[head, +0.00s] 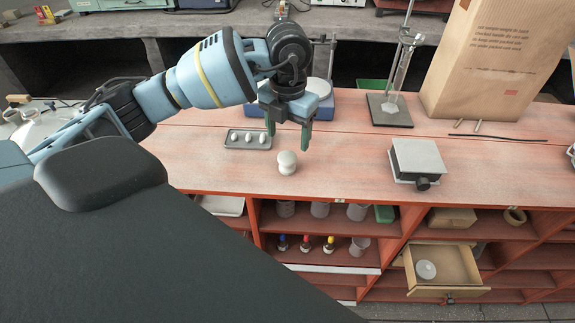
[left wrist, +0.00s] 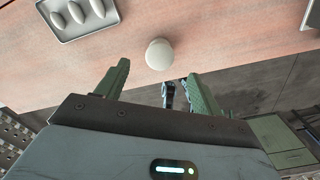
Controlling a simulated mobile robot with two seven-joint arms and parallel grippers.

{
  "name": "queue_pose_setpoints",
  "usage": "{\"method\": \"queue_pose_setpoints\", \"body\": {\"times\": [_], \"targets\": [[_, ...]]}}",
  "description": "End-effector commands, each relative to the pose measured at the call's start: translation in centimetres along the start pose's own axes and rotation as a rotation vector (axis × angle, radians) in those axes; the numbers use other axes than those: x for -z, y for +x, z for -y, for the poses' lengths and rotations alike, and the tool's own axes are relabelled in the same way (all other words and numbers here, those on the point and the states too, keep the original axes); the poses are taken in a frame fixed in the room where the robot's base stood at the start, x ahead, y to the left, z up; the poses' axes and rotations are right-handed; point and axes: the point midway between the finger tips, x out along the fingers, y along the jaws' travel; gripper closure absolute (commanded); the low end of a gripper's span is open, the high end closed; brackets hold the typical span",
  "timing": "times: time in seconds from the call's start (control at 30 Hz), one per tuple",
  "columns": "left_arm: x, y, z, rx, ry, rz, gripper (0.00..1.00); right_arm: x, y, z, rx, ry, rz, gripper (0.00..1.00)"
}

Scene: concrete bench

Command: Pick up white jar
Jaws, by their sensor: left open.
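The white jar (head: 287,162) stands upright on the red bench top near its front edge. It also shows in the left wrist view (left wrist: 160,54), just beyond the fingertips and between their lines. My left gripper (head: 288,142) is open and empty, with its green fingers pointing down above and behind the jar in the head view. The fingers also show in the left wrist view (left wrist: 154,80), apart from the jar. My right gripper is not in view.
A grey tray (head: 233,145) with several white egg-shaped pieces lies left of the jar. A grey box with a knob (head: 417,160) is to the right. A paper bag (head: 490,65) and a stand (head: 389,118) are behind. Below, a drawer (head: 463,268) is open.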

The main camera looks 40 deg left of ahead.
Motion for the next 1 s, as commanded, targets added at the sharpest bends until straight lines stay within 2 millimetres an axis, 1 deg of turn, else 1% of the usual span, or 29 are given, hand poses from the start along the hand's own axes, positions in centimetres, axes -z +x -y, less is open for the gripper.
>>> {"method": "queue_pose_setpoints", "body": {"times": [0.03, 0.1, 0.27, 0.33, 0.5, 0.6, 0.7, 0.97, 1.0], "targets": [[0.0, 0.7, 0.0, 0.000, 0.000, -0.002, 0.33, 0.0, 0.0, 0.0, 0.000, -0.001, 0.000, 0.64], [0.1, 1.3, 0.0, -0.001, 0.000, -0.002, 0.33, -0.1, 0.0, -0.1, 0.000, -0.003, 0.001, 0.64], [0.0, 1.6, 0.0, 0.001, 0.001, 0.000, 0.33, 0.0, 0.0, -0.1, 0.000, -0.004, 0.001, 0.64], [0.1, 2.0, 0.0, 0.001, 0.001, -0.001, 0.33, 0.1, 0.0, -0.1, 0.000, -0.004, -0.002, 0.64], [0.3, 4.3, 0.0, 0.001, 0.001, -0.001, 0.33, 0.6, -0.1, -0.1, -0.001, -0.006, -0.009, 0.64], [0.3, 5.7, 0.0, 0.001, 0.001, -0.002, 0.33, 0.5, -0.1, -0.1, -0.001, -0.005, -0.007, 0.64], [0.3, 6.5, 0.0, 0.001, 0.001, -0.001, 0.33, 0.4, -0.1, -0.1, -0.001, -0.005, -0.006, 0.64], [0.3, 6.7, 0.1, 0.002, 0.002, 0.000, 0.33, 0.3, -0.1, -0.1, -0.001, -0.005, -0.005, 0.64], [0.3, 6.7, 0.1, 0.002, 0.002, 0.000, 0.37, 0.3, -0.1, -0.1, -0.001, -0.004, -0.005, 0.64]]}}
